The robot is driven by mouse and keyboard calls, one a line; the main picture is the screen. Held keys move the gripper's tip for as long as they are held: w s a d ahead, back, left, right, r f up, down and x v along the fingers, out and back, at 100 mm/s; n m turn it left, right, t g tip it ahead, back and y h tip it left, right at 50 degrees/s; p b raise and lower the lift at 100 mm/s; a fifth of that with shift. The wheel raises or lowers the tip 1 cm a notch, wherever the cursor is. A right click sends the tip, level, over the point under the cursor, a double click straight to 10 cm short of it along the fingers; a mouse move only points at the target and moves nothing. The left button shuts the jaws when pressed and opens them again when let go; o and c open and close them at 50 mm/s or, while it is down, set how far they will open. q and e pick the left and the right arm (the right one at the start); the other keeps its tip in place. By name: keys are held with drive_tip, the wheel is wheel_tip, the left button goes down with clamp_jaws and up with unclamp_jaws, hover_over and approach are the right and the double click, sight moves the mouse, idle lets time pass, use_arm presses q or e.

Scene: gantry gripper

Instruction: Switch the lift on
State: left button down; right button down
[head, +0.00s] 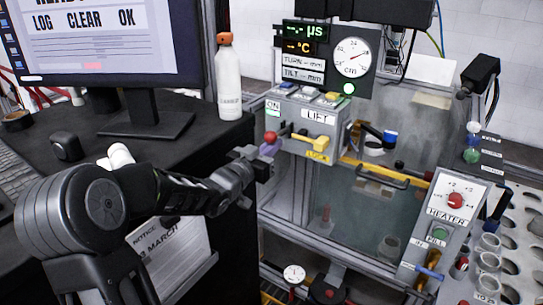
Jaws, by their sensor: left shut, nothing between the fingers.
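The grey box labelled LIFT (310,118) stands at the middle of the head view. A small white and green ON label (273,106) is at its upper left, and several small switches sit along its top. A red ball knob (270,137) and a yellow handle (318,143) are on its lower front. My left gripper (264,161) is shut and empty just below the red knob, at the box's lower left. I cannot tell if it touches the knob or the box. The exact switch positions are too small to read. My right gripper is not in view.
A dial and display panel (352,58) with a lit green lamp rises behind the box. A tank with a yellow-edged handle bar is below right. The HEATER box (447,205) stands at right. A white bottle (229,80) and monitor (105,40) are on the black desk at left.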

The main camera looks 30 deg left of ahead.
use_arm(q)
drive_tip(key=shift+s+f, duration=0.25)
drive_tip(key=shift+s, duration=0.25)
drive_tip(key=shift+s+f, duration=0.25)
drive_tip(key=shift+s, duration=0.25)
drive_tip(key=s+p, duration=0.1)
drive_tip(key=s, duration=0.6)
drive_tip(key=shift+p, duration=0.3)
drive_tip(key=shift+d, duration=0.1)
